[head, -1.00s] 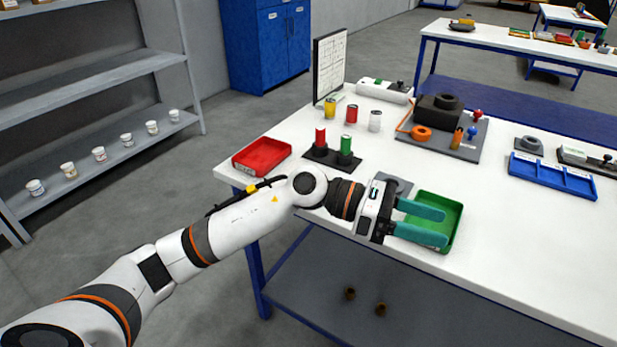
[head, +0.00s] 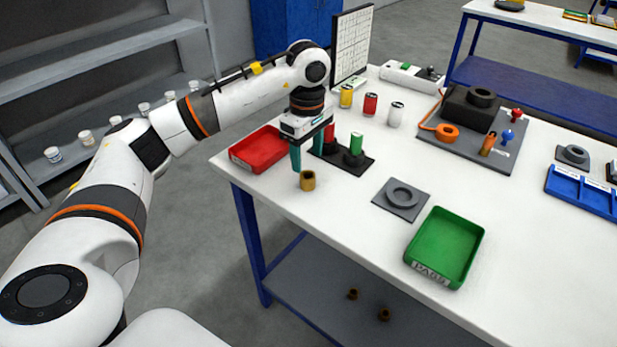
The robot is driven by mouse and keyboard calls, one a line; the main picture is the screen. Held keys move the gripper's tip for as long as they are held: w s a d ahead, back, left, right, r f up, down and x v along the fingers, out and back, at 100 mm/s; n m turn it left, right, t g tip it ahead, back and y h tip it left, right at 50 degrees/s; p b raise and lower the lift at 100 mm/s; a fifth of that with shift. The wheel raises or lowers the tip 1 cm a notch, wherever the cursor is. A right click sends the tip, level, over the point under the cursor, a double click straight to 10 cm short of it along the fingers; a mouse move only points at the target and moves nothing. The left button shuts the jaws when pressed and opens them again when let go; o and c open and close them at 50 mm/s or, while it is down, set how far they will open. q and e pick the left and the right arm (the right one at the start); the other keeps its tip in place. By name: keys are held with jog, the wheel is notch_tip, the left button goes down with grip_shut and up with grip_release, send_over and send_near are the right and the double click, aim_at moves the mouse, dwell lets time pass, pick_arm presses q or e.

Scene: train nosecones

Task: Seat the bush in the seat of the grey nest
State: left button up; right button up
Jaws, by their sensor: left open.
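The bush (head: 307,181), a small brass-coloured ring, stands upright on the white table near its left front edge. The grey nest (head: 401,198), a square grey plate with a raised round seat, lies to the right of the bush. Its seat looks empty. My left gripper (head: 312,156) is open, with teal fingers pointing down, just above and behind the bush in the picture. Nothing shows between the fingers, and I cannot tell the exact gap to the bush. My right gripper is not in view.
A red tray (head: 258,150) is left of the gripper, and a black stand (head: 352,163) with red and green cylinders is close behind it. A green tray (head: 446,246) lies right of the nest. The table between bush and nest is clear.

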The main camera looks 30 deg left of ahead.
aim_at(308, 175)
pick_arm(q)
jog(key=shift+w+f, duration=0.1)
jog(key=shift+f, duration=0.55)
jog(key=shift+w+f, duration=0.1)
jog(key=shift+f, duration=0.15)
notch_tip(308, 175, down, 4)
jog(key=shift+a+f+p, duration=0.15)
jog(key=shift+p, duration=0.3)
jog(key=shift+f, duration=0.5)
jog(key=shift+c, duration=1.1)
jog(key=c, duration=0.9)
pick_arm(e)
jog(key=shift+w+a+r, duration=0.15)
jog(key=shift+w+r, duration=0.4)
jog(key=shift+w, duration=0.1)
